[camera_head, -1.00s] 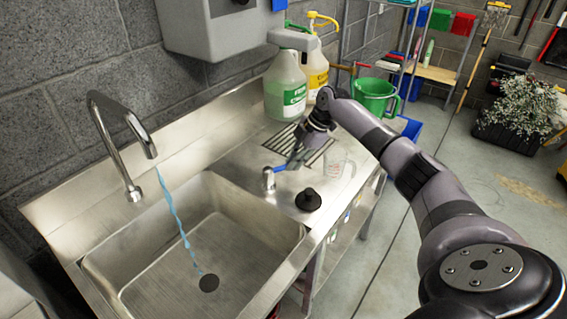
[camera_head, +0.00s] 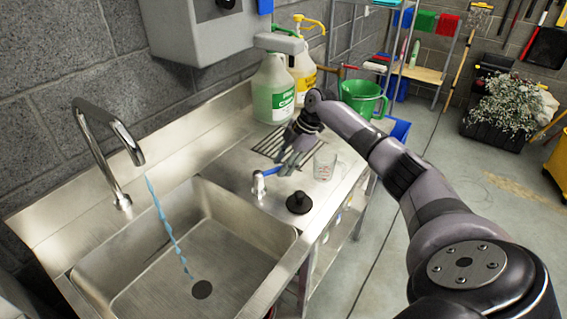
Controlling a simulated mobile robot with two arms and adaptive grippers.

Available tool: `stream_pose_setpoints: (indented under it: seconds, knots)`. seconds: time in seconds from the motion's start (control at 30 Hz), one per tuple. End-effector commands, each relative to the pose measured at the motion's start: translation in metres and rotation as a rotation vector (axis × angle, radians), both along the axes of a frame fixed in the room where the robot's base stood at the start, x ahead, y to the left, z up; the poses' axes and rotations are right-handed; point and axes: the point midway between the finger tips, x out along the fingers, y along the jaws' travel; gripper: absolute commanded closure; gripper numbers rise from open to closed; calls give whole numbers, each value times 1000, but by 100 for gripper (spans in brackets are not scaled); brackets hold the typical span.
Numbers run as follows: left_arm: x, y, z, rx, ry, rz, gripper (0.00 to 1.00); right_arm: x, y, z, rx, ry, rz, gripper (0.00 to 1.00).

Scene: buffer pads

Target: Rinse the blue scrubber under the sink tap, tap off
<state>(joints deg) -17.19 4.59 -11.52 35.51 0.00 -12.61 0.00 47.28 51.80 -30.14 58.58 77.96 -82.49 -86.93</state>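The metal tap (camera_head: 108,145) stands over the steel sink (camera_head: 235,222), and a blue stream of water (camera_head: 163,215) runs from its spout to the drain. A small silver valve (camera_head: 258,186) with a blue lever (camera_head: 271,172) stands on the counter right of the basin. My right gripper (camera_head: 287,168) is low over the counter beside the blue lever. Its fingers look parted, with nothing seen between them; whether they touch the lever I cannot tell. I cannot make out a blue scrubber at the sink. My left gripper is not in view.
A black stopper (camera_head: 299,203) and a clear beaker (camera_head: 325,163) stand on the counter near my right gripper. Green-labelled (camera_head: 272,92) and yellow-topped (camera_head: 302,67) jugs stand behind. A green bucket (camera_head: 362,96) is beyond the counter. The basin is clear apart from water.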

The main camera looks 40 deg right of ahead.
Motion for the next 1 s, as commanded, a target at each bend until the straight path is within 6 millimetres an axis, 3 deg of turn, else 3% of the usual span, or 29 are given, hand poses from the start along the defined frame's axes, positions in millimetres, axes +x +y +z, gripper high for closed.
stream_pose_setpoints:
  seconds: [0.23,0.7,1.0]
  knots:
    - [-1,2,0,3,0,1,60,-4,-6,16,0,-2,-2,66]
    - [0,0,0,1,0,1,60,-28,-36,98,0,-2,-1,66]
    - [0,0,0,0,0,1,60,-32,-40,109,0,0,0,66]
